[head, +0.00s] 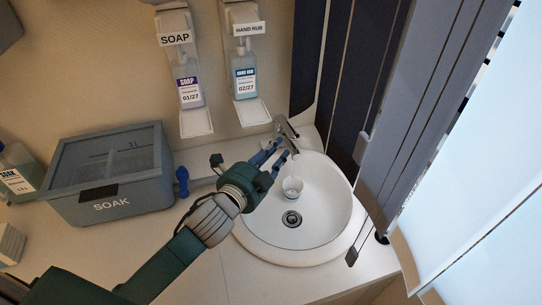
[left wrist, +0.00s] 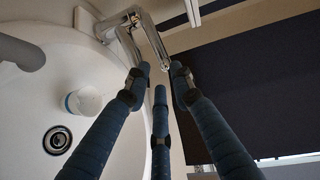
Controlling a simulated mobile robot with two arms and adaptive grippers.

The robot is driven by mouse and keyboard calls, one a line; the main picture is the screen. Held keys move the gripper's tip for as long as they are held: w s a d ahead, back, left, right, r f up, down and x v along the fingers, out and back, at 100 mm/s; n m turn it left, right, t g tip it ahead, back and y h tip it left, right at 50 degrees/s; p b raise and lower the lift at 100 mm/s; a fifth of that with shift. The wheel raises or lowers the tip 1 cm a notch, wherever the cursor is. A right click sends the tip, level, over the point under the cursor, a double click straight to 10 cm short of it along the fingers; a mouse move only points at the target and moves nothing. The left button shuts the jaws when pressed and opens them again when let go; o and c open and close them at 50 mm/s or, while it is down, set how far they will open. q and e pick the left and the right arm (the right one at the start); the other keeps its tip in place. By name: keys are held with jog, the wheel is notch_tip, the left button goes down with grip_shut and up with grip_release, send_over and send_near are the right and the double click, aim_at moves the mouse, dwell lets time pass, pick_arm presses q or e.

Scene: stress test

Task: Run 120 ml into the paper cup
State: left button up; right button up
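The paper cup (head: 291,190) stands in the white basin (head: 335,225), behind the drain. It is small and pale and also shows in the left wrist view (left wrist: 84,101). The chrome tap (head: 285,128) is at the basin's back edge, above the cup; it also shows in the left wrist view (left wrist: 117,28). My left gripper (head: 281,152) is at the tap, its dark blue fingers reaching toward it. In the left wrist view its fingertips (left wrist: 160,80) are spread apart with nothing between them. Whether water runs, and the level inside the cup, I cannot tell. My right gripper is not in view.
A grey SOAK box (head: 110,205) with a lid stands on the counter at left, near a blue object (head: 182,181). SOAP (head: 188,88) and HAND RUB (head: 244,80) dispensers hang on the wall. Dark and grey panels (head: 400,110) stand close to the basin's right.

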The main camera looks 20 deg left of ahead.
pick_arm(q)
jog(key=shift+v, duration=1.4)
dwell(4.5)
